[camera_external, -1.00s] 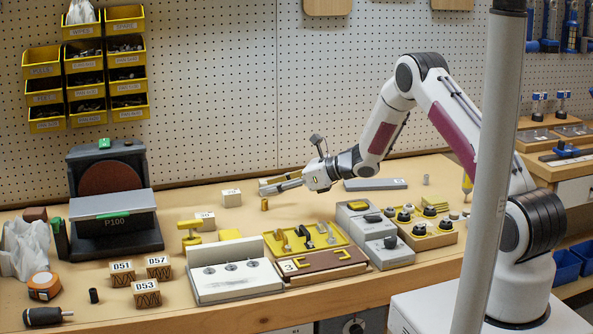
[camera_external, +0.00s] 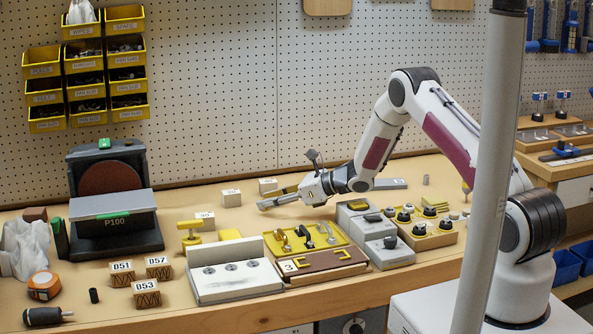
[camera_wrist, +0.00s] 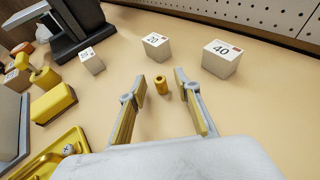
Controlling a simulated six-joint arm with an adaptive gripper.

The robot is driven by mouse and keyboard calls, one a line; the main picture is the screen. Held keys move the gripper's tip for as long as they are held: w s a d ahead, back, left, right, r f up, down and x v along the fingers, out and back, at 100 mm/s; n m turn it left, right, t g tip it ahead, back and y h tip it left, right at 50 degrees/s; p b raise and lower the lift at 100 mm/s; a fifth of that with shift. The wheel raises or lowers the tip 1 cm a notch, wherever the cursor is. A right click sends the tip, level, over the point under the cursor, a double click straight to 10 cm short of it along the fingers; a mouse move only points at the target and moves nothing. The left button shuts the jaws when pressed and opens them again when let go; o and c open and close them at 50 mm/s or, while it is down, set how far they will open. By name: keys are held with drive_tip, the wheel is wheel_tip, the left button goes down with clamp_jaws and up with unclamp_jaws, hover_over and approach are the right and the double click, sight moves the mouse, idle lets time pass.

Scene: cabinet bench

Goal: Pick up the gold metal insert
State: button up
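The gold metal insert (camera_wrist: 161,85) is a small upright cylinder on the bench, seen in the wrist view. My gripper (camera_wrist: 160,78) is open, with one finger on each side of the insert. Gaps show between the insert and both fingers, so it is not gripped. In the external view, my gripper (camera_external: 264,200) is low over the bench, and the insert is hidden there, apparently behind the near finger.
White numbered blocks stand beyond the fingers: block 20 (camera_wrist: 155,46), block 40 (camera_wrist: 221,60) and another at left (camera_wrist: 93,62). A yellow clamp-like piece (camera_external: 190,232) and yellow tray (camera_external: 335,252) lie nearer the front. Bare bench surrounds the insert.

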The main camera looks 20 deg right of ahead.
drive_tip(key=shift+x, duration=0.9)
clamp_jaws()
